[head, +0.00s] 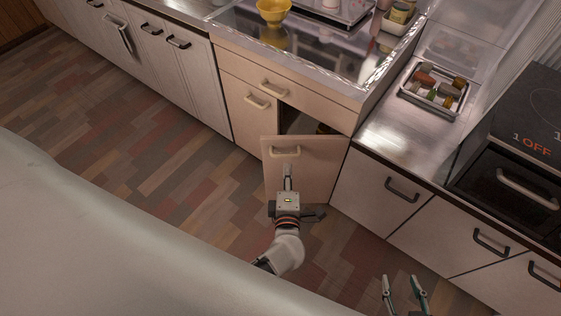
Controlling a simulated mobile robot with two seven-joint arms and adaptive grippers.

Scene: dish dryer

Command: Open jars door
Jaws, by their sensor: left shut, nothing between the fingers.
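A beige cabinet door (312,172) with a pale bar handle (285,152) stands partly open under the counter. A dark gap (296,120) shows above and behind it, with something yellowish inside that is too small to make out. My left gripper (288,170) is shut and empty in front of the door, just below the handle; I cannot tell whether it touches the door. My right gripper (403,284) is at the bottom edge with its fingers apart, empty and away from the door. No jars show clearly.
A second beige door (240,112) beside it is closed. Grey drawers (375,190) and an oven (515,165) stand to the right. A tray (408,94) of small items lies on the metal counter; a yellow bowl (273,10) stands further back. The wooden floor (150,170) is clear at left.

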